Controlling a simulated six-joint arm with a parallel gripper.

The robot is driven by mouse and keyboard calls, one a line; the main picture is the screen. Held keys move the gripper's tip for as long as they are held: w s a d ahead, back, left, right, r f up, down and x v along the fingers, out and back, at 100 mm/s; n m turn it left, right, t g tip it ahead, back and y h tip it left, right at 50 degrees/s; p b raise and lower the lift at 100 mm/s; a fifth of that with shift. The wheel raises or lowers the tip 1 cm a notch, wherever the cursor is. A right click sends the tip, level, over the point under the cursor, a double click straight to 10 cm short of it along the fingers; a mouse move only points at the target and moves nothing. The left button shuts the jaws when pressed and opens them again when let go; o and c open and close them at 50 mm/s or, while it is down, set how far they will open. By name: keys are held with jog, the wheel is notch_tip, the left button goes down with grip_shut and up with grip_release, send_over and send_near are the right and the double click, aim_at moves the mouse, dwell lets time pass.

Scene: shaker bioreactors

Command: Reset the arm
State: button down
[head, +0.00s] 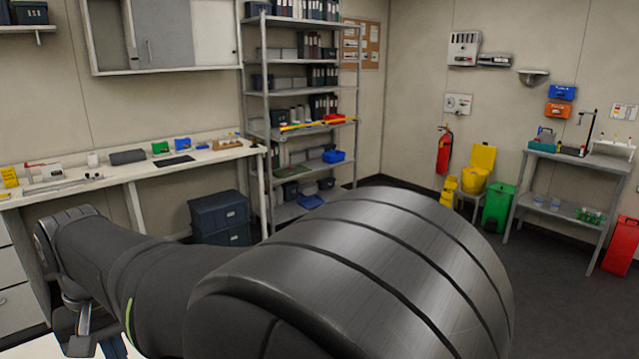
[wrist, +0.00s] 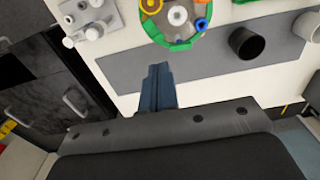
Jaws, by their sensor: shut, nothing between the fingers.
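My gripper (wrist: 158,72) shows in the wrist view as two dark blue fingers pressed together, with nothing between them. It is over a white worktop with a grey mat (wrist: 130,70), and its tips point toward a green-rimmed round device (wrist: 183,43). I cannot tell how high the fingers are above the mat.
The wrist view shows a grey fixture with white knobs (wrist: 92,22), a black cup (wrist: 246,43) and dark drawers (wrist: 45,110). The head view shows a wall bench (head: 120,177), a metal shelf rack (head: 265,95), dark bins (head: 219,213), a fire extinguisher (head: 444,152) and a side table (head: 575,160).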

jog(key=s+d+r, duration=0.1)
jog(key=d+r, duration=0.1)
jog(key=r, duration=0.6)
jog(key=s+d+r+y, duration=0.1)
jog(key=d+r, duration=0.2)
jog(key=r, duration=0.6)
jog(key=shift+r+t, duration=0.3)
